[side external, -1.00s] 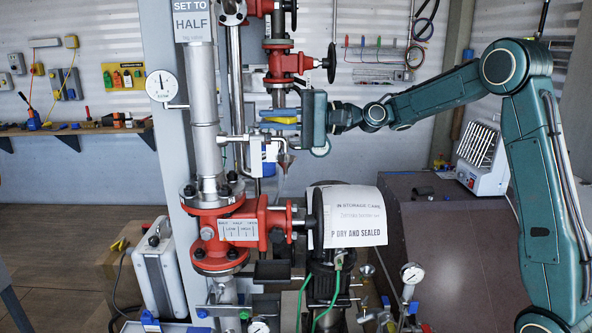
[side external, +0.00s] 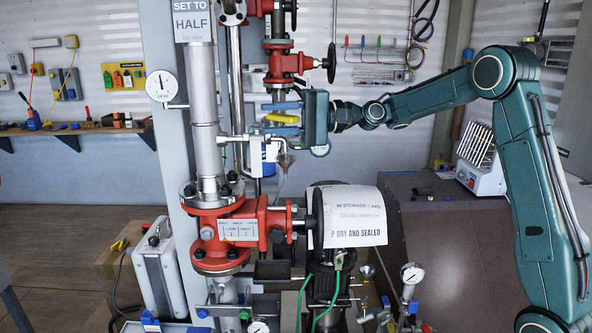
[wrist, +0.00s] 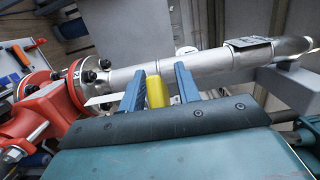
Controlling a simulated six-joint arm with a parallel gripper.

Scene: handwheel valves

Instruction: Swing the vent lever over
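The vent lever has a yellow handle (side external: 282,118) beside the silver vertical pipe (side external: 205,105). It lies roughly level in the side view, pointing toward my gripper (side external: 283,118). My gripper's blue fingers are spread, one above and one below the yellow handle. In the wrist view the yellow handle (wrist: 155,91) stands between the two blue fingers (wrist: 159,88), with a gap showing on each side. The lever's pivot end is hidden or too small to make out.
A red valve (side external: 235,228) with a black handwheel (side external: 317,222) is below. Another red valve (side external: 288,63) with a handwheel (side external: 330,63) is above my gripper. A round gauge (side external: 161,85) is left of the pipe. Open air lies right of the upper handwheel.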

